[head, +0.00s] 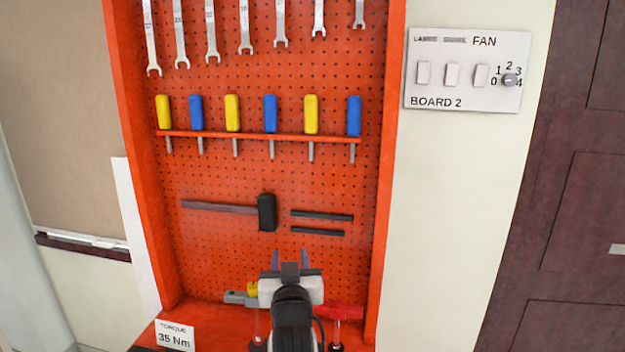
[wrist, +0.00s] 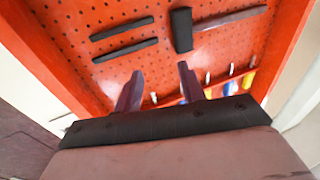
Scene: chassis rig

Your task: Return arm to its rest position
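My gripper (head: 290,259) is in front of the lower part of the orange pegboard (head: 225,258), just above its bottom shelf. In the wrist view my gripper (wrist: 157,82) shows two dark fingers held apart, with nothing between them. The fingers point toward the board, and the black-headed hammer (head: 267,212) hangs above them. The hammer also shows in the wrist view (wrist: 182,30). My arm hides part of the shelf.
Screwdrivers (head: 232,113) stand in a rack (head: 262,136), with wrenches (head: 245,27) above. Two dark bars (head: 322,216) hang beside the hammer. A yellow-and-grey tool (head: 241,297), red items (head: 343,311) and a torque sign (head: 175,336) are low down. A switch board (head: 452,98) is at right.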

